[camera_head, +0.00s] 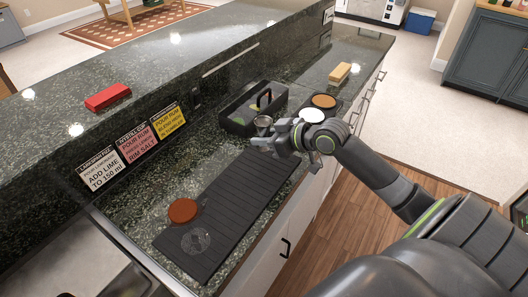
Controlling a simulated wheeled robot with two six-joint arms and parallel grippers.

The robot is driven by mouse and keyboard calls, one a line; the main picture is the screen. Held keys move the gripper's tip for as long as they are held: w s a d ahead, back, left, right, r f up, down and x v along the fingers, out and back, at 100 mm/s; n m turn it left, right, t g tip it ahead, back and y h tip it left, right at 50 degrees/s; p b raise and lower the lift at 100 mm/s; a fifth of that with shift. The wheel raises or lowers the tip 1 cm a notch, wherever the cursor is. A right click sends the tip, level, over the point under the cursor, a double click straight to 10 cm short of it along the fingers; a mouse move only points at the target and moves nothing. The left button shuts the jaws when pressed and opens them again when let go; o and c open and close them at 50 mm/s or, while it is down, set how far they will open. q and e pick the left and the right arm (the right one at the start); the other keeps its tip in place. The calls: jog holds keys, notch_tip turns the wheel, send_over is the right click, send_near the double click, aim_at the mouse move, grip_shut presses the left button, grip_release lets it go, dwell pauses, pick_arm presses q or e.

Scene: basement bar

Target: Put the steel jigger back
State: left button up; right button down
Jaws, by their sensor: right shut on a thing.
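My right gripper (270,141) is shut on the steel jigger (263,122), a small metal cup that looks upright. The gripper holds it over the far end of the black bar mat (240,190), close to the near side of the black caddy (236,127). Fingers hide the jigger's lower part, so I cannot tell whether it touches anything. The caddy has a handle, and something green shows inside it. My left gripper is not in view.
A clear glass (196,241) and a brown disc (183,211) are at the mat's near end. A dark tray with white (312,115) and brown (324,101) rounds lies beside my wrist. A tan block (340,73) lies beyond. Cards (135,143) line the ledge wall, below a red block (108,97).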

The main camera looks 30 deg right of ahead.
aim_at(264, 149)
notch_tip(264, 149, down, 4)
jog(key=shift+f, duration=0.55)
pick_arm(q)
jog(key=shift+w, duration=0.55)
pick_arm(e)
jog(key=shift+f, duration=0.15)
jog(key=c, duration=1.2)
grip_release()
jog(key=shift+c, duration=0.2)
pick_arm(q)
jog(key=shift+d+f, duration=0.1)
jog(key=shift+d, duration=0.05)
